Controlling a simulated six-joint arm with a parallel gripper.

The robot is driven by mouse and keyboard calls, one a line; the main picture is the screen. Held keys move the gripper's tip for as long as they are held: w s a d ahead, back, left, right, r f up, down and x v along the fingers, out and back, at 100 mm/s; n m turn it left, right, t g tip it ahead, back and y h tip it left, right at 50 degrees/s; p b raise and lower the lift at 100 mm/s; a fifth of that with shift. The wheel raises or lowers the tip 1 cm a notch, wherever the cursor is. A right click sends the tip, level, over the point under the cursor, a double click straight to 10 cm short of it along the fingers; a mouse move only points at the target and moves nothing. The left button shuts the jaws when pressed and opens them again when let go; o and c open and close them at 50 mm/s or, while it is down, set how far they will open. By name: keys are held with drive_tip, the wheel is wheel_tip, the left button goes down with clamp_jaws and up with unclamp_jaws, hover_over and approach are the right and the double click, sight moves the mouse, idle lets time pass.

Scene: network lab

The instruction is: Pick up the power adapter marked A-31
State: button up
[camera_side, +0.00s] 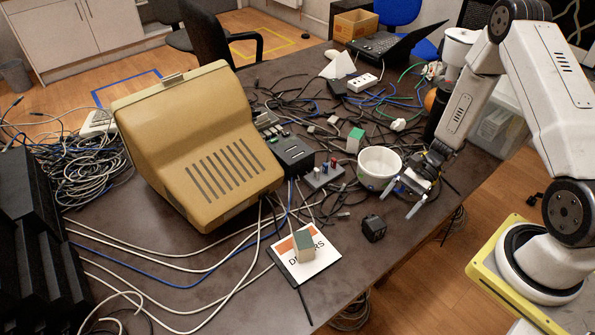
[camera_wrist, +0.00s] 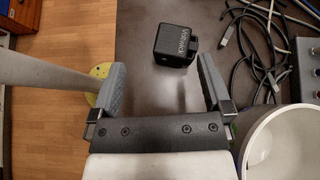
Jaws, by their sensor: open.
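A small black block-shaped adapter (camera_side: 374,228) sits on the dark table near its front right edge. In the wrist view the black adapter (camera_wrist: 175,45) shows pale lettering on one face; I cannot read A-31 on it. My gripper (camera_side: 397,204) is open and empty, above the table and just up and right of the adapter in the side view. In the wrist view my gripper (camera_wrist: 160,78) has its fingers spread, with the adapter ahead of the gap, nearer the right finger. The adapter is not held. I cannot tell the fingertips' exact height.
A white bowl (camera_side: 378,184) stands close beside my gripper; it also shows in the wrist view (camera_wrist: 288,140). A printed card (camera_side: 320,262) carries a green-and-beige block (camera_side: 304,246). Tangled cables (camera_wrist: 262,35) lie nearby. A large beige monitor (camera_side: 195,130) stands left.

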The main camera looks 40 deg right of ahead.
sight(374, 223)
drive_tip(key=f+m+t, duration=0.1)
drive_tip(key=d+f+m+t+y, duration=0.1)
drive_tip(key=f+m+t+y, duration=0.1)
drive_tip(key=shift+w+d+f+m, duration=0.15)
drive_tip(key=shift+d+f+m, duration=0.1)
drive_tip(key=shift+f+m, duration=0.15)
drive_tip(key=shift+a, duration=0.1)
drive_tip(key=shift+r+x, duration=0.15)
drive_tip(key=shift+x, duration=1.75)
drive_tip(key=shift+r+x, duration=0.1)
drive_tip(key=shift+x, duration=1.85)
drive_tip(key=shift+w, duration=0.1)
drive_tip(key=c, duration=1.2)
drive_tip(key=shift+r, duration=0.15)
